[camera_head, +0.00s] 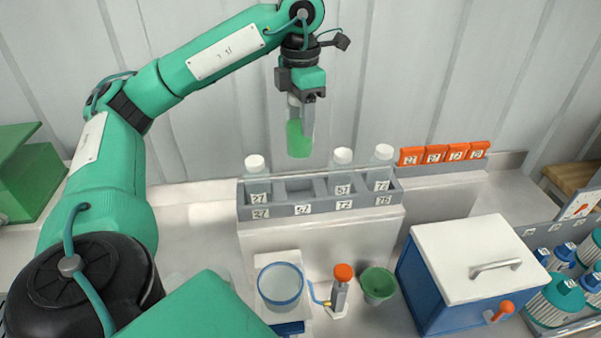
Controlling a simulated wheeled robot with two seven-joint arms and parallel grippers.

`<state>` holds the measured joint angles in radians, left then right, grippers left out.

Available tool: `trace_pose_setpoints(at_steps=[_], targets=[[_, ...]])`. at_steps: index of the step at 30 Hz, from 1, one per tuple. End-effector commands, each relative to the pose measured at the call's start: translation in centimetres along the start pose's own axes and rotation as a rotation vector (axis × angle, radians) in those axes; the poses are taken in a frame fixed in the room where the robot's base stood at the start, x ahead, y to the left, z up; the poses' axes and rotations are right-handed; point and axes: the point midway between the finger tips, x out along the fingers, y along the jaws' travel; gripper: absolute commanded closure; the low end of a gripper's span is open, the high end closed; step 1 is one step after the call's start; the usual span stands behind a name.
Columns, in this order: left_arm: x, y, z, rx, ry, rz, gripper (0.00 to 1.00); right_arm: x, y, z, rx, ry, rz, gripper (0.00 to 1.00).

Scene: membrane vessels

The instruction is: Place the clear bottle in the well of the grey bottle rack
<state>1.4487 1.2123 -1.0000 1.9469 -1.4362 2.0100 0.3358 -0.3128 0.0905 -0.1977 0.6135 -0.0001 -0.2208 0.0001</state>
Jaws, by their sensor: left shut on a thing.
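My left gripper (303,97) is shut on a clear bottle (300,138) with green liquid in its lower part. The bottle hangs nearly upright in the air, above the grey bottle rack (270,212) and apart from it. The gripper covers its top. The rack stands on a raised white block. White-capped bottles stand in its left well (256,180) and in its two right wells (342,172) and (380,165). The second well from the left (300,187) looks empty and lies roughly below the held bottle. My right gripper is not in view.
In front of the rack stand a blue-rimmed vessel (281,285), an orange-topped device (341,290) and a green cup (378,284). A blue box with a white lid (468,255) stands at right. Orange labelled blocks (435,154) line the back. Teal-capped bottles (556,300) fill the far right.

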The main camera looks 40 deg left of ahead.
Motion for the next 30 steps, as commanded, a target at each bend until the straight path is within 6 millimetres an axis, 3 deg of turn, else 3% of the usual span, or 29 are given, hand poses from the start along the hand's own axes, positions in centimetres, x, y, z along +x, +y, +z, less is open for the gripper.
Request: trace_pose_setpoints(at_steps=[1,12,15,30], targets=[[1.1,0.0,0.0,0.001,0.003,-0.002,0.77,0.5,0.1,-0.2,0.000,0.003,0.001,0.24],[5.9,0.0,0.0,0.000,0.003,-0.002,0.77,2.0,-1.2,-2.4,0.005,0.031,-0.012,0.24],[7.5,0.0,-0.1,-0.001,0.006,0.000,0.77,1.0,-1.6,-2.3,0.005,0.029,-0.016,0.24],[13.6,0.0,-0.1,-0.001,0.002,-0.001,0.77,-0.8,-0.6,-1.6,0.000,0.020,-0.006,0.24]])
